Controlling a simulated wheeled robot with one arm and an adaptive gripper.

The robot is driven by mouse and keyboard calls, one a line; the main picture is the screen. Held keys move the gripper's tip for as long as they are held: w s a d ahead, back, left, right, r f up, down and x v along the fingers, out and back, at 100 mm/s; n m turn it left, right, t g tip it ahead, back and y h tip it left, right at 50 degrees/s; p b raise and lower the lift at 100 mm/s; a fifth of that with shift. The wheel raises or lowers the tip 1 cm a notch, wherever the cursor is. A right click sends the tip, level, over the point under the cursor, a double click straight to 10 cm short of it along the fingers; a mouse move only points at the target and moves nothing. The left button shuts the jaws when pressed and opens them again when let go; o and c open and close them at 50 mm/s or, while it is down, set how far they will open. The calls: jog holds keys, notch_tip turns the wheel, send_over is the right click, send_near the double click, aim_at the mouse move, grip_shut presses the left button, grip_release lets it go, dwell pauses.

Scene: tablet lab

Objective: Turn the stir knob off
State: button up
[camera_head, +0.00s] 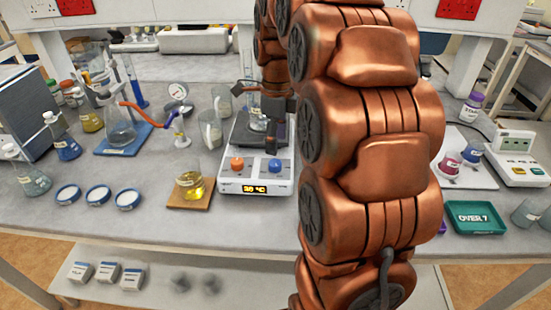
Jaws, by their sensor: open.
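A white hotplate stirrer (282,187) stands on the bench in the middle of the view. Its front carries an orange knob (237,164) on the left and a blue knob (274,165) on the right. Their labels and settings are too small to read, so I cannot tell which is the stir knob. A lit amber display (254,189) sits below them. My dark gripper (277,128) is open above the plate, behind and above the blue knob. It partly overlaps the beaker; contact is unclear.
A beaker of yellow liquid (189,184) on a wooden board stands left of the stirrer. A flask (118,127) on a blue stand is farther left.

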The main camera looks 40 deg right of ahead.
aim_at(276, 162)
jog(key=shift+a+f+p, duration=0.1)
jog(key=shift+f+p, duration=0.6)
jog(key=shift+f, duration=2.6)
jog(key=shift+s, duration=0.1)
grip_shut()
jog(key=shift+f+n, duration=0.1)
jog(key=shift+n, duration=0.2)
